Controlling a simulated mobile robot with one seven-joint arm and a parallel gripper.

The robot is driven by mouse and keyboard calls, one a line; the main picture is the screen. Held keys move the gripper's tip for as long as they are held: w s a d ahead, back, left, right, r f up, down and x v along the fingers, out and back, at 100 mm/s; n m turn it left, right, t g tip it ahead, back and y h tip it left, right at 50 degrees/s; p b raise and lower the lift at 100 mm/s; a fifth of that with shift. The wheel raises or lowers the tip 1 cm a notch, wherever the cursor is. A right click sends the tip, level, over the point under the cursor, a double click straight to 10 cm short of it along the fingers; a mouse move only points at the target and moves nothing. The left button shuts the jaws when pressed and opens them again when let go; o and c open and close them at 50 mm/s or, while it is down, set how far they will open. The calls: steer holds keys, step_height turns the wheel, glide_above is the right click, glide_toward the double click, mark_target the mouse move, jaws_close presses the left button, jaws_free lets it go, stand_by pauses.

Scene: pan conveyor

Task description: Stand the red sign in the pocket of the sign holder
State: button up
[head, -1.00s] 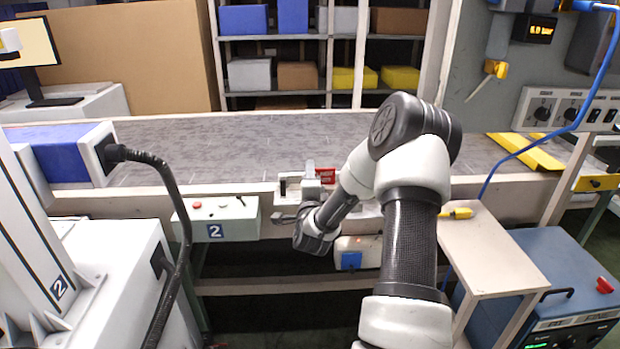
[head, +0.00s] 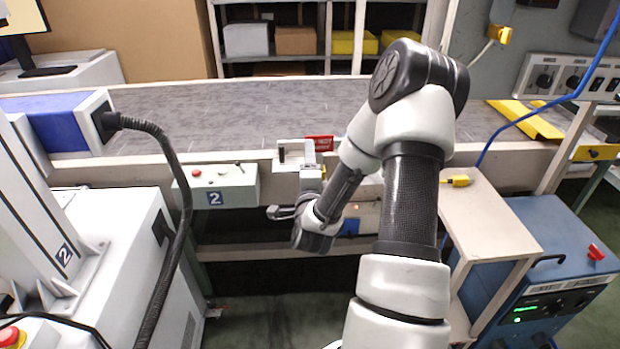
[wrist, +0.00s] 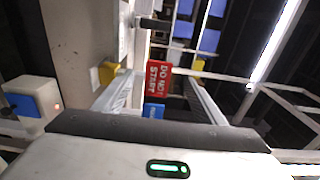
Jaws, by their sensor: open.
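The red sign (head: 319,143) shows upright at the conveyor's near edge in the head view, beside a white plate with a dark slot (head: 291,152), which looks like the sign holder. In the wrist view the red sign (wrist: 158,77) has white lettering and appears turned sideways, between and beyond the finger lines. In the head view my gripper (head: 311,150) is in front of the plate. Whether the sign's lower edge sits in the pocket is hidden.
The conveyor belt (head: 230,115) behind is clear near the sign. A control box marked 2 (head: 215,187) hangs on the rail to the left. A small table (head: 480,220) and a blue machine (head: 550,270) stand at the right.

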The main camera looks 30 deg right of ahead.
steer(key=v, duration=0.8)
steer(key=shift+r, duration=0.1)
